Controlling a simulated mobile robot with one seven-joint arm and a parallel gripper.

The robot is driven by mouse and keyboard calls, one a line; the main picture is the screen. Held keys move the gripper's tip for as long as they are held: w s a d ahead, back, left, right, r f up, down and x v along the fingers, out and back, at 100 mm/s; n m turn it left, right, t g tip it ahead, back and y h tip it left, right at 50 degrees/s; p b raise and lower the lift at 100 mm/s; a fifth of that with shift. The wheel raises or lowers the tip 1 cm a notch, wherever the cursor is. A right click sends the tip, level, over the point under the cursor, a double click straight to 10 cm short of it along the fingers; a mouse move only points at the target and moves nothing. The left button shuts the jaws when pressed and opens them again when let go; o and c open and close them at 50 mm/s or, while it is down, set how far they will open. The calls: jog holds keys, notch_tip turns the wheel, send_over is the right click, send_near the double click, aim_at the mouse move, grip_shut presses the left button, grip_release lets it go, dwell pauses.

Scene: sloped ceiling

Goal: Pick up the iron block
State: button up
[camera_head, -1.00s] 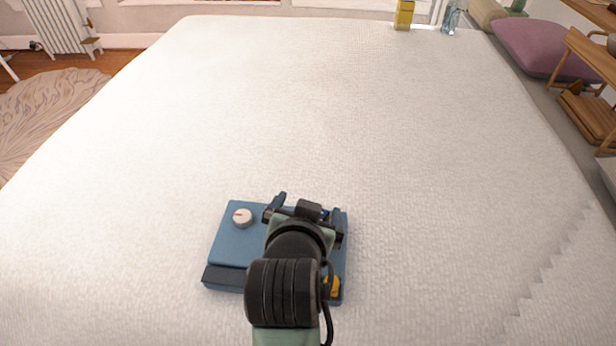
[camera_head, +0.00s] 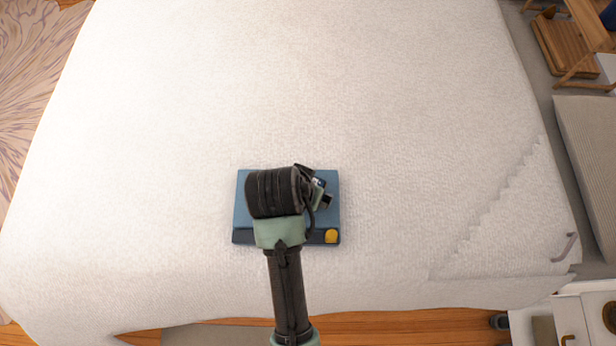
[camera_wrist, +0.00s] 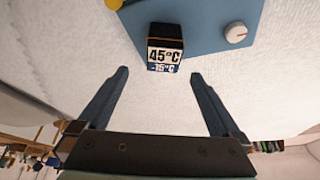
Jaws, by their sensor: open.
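In the wrist view, a small dark block (camera_wrist: 166,33) with a white face reading "45°C" and "-15°C" sits at the edge of a blue device (camera_wrist: 205,22). No other part looks like an iron block, and I cannot tell if this is it. My gripper (camera_wrist: 158,76) is open and empty, its two blue fingers spread, with the block beyond and between the fingertips, apart from them. In the head view, my arm covers much of the blue device (camera_head: 244,212), and the fingers are hidden.
The device has a white dial (camera_wrist: 235,32) and a yellow knob (camera_head: 331,236). It lies on a wide bed with a white cover (camera_head: 400,120), clear all around. Wooden furniture (camera_head: 560,45) stands beyond the right edge.

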jog(key=x, duration=0.6)
jog(key=shift+w+f+b, duration=0.1)
jog(key=shift+f+b, duration=0.2)
jog(key=shift+a+x, duration=0.15)
jog(key=shift+x, duration=1.2)
jog(key=shift+a+x, duration=0.2)
jog(key=shift+x, duration=1.2)
jog(key=shift+c, duration=0.2)
grip_shut()
jog(key=shift+w+r, duration=0.15)
